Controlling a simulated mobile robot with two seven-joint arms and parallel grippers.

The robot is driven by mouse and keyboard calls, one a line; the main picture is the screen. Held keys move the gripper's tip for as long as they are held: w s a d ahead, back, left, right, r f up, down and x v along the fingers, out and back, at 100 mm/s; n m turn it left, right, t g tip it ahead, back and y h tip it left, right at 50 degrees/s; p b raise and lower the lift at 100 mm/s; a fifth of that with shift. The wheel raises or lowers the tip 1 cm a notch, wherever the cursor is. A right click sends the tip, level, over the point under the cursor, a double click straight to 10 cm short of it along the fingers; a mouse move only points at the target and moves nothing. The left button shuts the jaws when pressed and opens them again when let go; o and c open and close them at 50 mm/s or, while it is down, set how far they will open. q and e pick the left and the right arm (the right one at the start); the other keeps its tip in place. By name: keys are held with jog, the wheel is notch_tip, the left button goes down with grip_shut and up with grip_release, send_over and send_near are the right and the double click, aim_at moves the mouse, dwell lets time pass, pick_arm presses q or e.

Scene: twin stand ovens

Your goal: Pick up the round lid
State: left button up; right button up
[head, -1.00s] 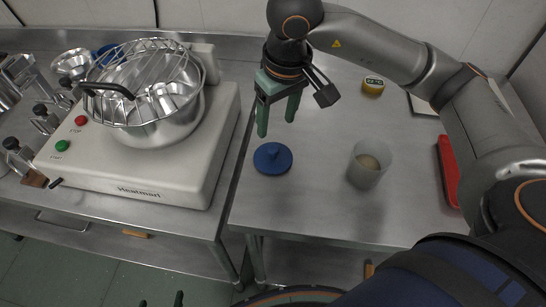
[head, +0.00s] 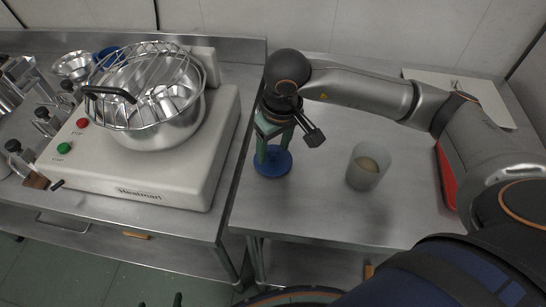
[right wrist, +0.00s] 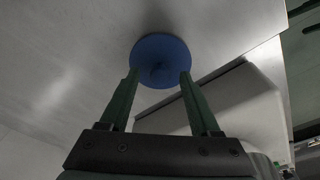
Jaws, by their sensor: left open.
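The round blue lid (head: 273,168) with a small knob lies flat on the right steel table, near its left edge. My right gripper (head: 273,152) points down at the lid, its green fingers apart. In the right wrist view, the lid (right wrist: 160,48) sits at the tips of my right gripper (right wrist: 160,74), with the knob between the fingertips; whether they touch it, I cannot tell. My left gripper (head: 159,302) barely shows at the bottom edge of the head view, its fingertips apart and away from the lid.
A translucent cup (head: 367,168) stands right of the lid. A red tray (head: 446,178) is partly hidden behind my right arm. A mixer-like machine (head: 150,185) with a steel bowl (head: 165,132) stands on the left table. The table front near the lid is clear.

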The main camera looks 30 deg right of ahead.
grip_shut()
jog(key=shift+r, duration=0.1)
dwell(0.5)
